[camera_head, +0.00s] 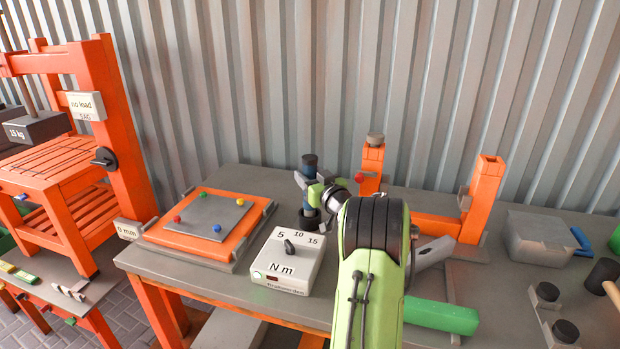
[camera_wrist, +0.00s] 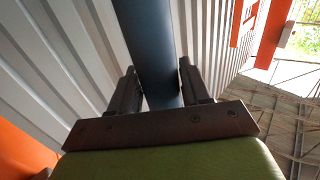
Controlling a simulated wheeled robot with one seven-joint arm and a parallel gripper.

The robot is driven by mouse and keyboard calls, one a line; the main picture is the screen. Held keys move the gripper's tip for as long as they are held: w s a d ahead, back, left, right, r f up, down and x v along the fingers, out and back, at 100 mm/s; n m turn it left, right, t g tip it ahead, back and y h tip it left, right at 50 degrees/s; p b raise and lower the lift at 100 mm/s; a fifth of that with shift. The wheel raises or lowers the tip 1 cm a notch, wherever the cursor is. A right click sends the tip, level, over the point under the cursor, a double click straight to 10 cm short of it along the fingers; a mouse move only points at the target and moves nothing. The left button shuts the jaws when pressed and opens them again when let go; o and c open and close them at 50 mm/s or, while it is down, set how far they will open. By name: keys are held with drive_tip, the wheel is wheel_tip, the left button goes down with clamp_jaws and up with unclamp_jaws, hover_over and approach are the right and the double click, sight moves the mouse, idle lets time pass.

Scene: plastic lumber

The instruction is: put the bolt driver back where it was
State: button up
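The bolt driver (camera_head: 309,185) is a dark blue upright cylinder with a dark cap and a black lower end, near the table's back edge. My gripper (camera_head: 305,181) is at its upper part, reaching in from the front right. In the wrist view the dark blue shaft (camera_wrist: 150,40) runs between the two fingers of my gripper (camera_wrist: 157,85), which appear closed against it. My arm hides part of the table in front. I cannot tell whether the driver's lower end touches the table or a holder.
The table (camera_head: 225,273) holds a torque box (camera_head: 288,262) marked N m and an orange-framed plate (camera_head: 210,218) to the left. A grey bin (camera_head: 540,237) is further right. A corrugated wall (camera_head: 260,90) rises behind.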

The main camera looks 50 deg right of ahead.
drive_tip(key=o, duration=0.3)
drive_tip(key=shift+o, duration=0.2)
drive_tip(key=shift+r, duration=0.1)
